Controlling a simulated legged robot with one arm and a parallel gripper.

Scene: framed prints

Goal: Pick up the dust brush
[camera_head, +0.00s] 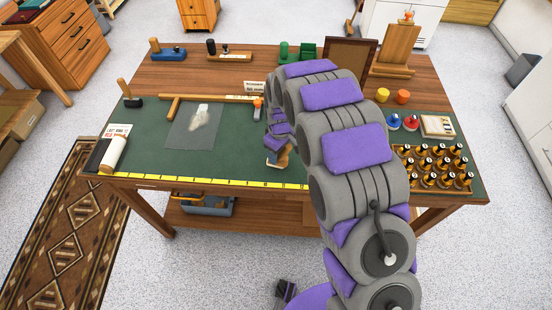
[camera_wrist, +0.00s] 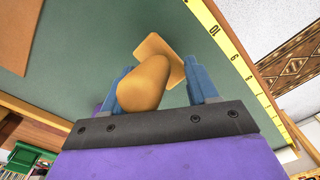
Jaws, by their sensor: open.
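A wooden piece with a rounded knob-like handle (camera_wrist: 145,84) and a flat tan block (camera_wrist: 160,45) beyond it looks like the dust brush; no bristles show. In the head view only a small tan part of it (camera_head: 283,161) shows at my gripper, on the green mat. My gripper (camera_head: 277,150) is low over the mat near the table's front middle. In the wrist view my gripper (camera_wrist: 160,82) has its blue fingers apart, with the rounded handle between them. I cannot tell whether either finger touches it.
A yellow ruler (camera_head: 220,182) runs along the front edge of the green mat (camera_head: 150,170). A grey sheet with a pale patch (camera_head: 198,122) lies to the left. A rack of dark bottles (camera_head: 432,167) stands right, and an easel (camera_head: 398,45) stands behind.

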